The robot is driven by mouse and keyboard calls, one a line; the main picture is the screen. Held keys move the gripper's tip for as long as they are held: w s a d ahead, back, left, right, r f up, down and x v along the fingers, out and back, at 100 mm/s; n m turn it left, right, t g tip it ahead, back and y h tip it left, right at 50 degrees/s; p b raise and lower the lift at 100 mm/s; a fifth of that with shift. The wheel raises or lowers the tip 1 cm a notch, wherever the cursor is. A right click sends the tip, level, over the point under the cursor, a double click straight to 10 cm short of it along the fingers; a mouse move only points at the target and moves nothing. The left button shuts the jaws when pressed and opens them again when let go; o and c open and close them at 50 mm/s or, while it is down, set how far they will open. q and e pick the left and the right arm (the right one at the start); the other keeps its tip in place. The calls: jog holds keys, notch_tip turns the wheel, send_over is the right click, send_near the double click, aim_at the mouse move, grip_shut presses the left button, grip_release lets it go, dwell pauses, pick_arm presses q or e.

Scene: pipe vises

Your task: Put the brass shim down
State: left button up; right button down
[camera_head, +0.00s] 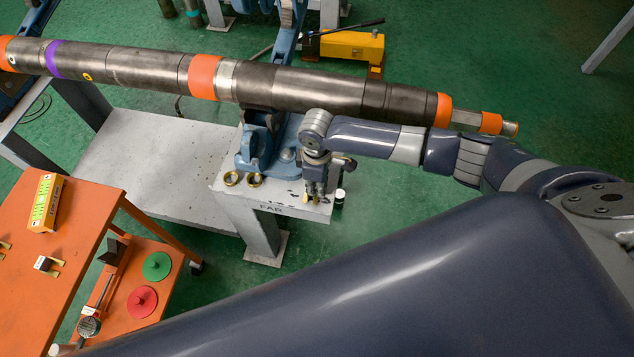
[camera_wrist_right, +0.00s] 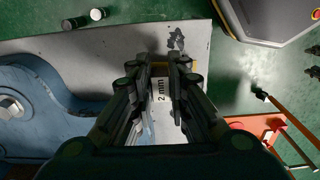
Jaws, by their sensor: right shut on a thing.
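My right gripper (camera_head: 314,192) points down over the front right corner of the grey stand marked FAR (camera_head: 245,204). It is shut on the brass shim (camera_head: 312,200), whose small brass edge shows at the fingertips. In the right wrist view the fingers (camera_wrist_right: 163,75) are on either side of the shim (camera_wrist_right: 161,97), which shows a pale face marked "2 mm". The shim is low over the stand's top; I cannot tell whether it touches it. My left gripper is not in view.
A blue pipe vise (camera_head: 258,148) stands on the grey stand under the long pipe (camera_head: 290,88). An orange cart (camera_head: 85,215) stands at left.

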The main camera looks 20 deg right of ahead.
jog(key=shift+f, duration=0.2)
jog(key=c, duration=1.5)
grip_release()
jog(key=shift+f, duration=0.1)
jog(key=shift+c, duration=0.2)
notch_tip(320, 180, up, 12)
jog(key=shift+b, duration=0.45)
jog(key=shift+a, duration=0.1)
